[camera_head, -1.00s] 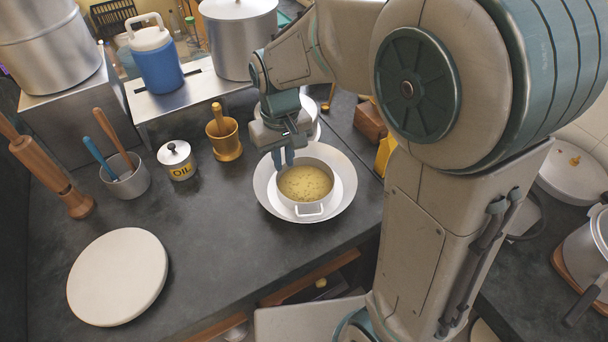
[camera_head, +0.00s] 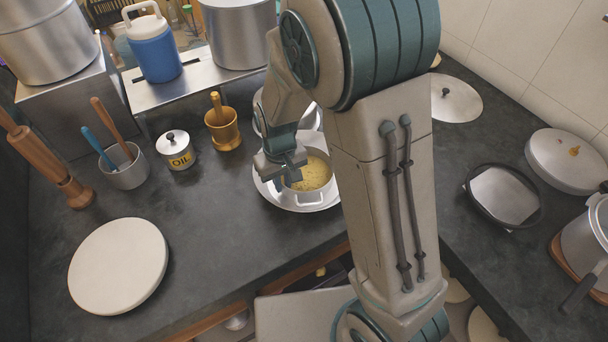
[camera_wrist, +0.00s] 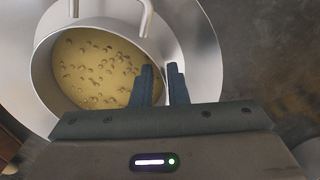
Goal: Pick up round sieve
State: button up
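A round, dark-rimmed item (camera_head: 477,201) with a pale inside lies on the right counter in the head view. It may be the round sieve, but I cannot tell for certain. My gripper (camera_head: 287,180) is far to its left, by the left side of a pot (camera_head: 310,197) of yellow, speckled mixture. In the wrist view, my gripper (camera_wrist: 163,78) has its two fingers a little apart, with no object clearly held. One finger overlaps the mixture and the other overlaps the outside of the pot (camera_wrist: 42,75). I cannot tell whether they touch it.
The pot stands in a wide pale dish (camera_wrist: 205,75). A brass mortar (camera_head: 223,132), an oil jar (camera_head: 175,150) and a utensil pot (camera_head: 125,172) stand to the left. A white round board (camera_head: 118,266) lies at front left. A lid (camera_head: 460,103) lies at back right. The counter between board and dish is clear.

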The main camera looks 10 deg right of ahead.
jog(key=shift+f, duration=0.55)
grip_shut()
jog(key=shift+r, duration=0.15)
